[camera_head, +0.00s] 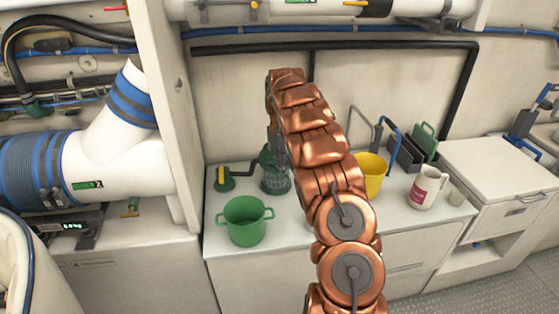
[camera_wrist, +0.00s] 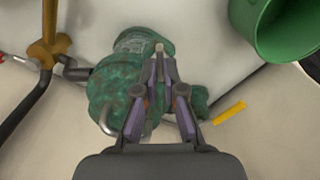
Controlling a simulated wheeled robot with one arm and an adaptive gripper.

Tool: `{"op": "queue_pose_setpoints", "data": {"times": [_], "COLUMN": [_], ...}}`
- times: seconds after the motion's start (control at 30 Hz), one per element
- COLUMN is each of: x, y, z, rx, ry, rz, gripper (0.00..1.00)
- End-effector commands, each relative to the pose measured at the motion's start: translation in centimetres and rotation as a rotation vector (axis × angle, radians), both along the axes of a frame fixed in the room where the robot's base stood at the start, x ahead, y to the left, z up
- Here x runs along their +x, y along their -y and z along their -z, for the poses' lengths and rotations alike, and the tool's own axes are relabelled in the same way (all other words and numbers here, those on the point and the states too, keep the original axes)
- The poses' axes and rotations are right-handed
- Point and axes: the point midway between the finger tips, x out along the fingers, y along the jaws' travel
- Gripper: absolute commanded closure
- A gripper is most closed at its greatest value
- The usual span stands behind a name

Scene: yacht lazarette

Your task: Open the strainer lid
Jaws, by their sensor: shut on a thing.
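The green strainer (camera_head: 275,180) stands on the white counter, partly behind my arm in the head view. In the wrist view its green, mottled body (camera_wrist: 112,82) lies under and left of my fingers, with a curved metal handle at its lower left. My gripper (camera_wrist: 160,58) has its fingertips close together over the strainer's top, shut on a small part of the lid. The exact grip point is mostly hidden by the fingers. In the head view my gripper (camera_head: 275,143) is just above the strainer, largely covered by my copper arm.
A green two-handled pot (camera_head: 246,221) stands in front of the strainer; its rim shows in the wrist view (camera_wrist: 262,30). A valve with pipe (camera_head: 224,180) is at left. A yellow bucket (camera_head: 372,176) and a mug (camera_head: 423,188) stand to the right. A partition (camera_head: 170,110) rises at left.

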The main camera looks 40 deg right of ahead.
Motion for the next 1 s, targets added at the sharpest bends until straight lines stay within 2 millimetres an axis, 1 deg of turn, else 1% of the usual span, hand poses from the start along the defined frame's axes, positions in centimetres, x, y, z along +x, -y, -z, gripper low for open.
{"op": "queue_pose_setpoints", "data": {"times": [0.03,0.33,0.37,0.7,1.0], "x": [-0.21,-0.37,-0.38,-0.17,-0.13], "y": [1.00,1.05,1.04,0.29,0.15], "z": [-0.19,0.09,0.12,0.32,0.23], "rx": [-0.014,-0.011,-0.010,-0.005,-0.003], "ry": [0.007,0.002,0.001,-0.004,-0.005], "rz": [0.011,0.013,0.013,0.002,0.001], "gripper": [1.00,1.00,0.89,0.54,0.54]}}
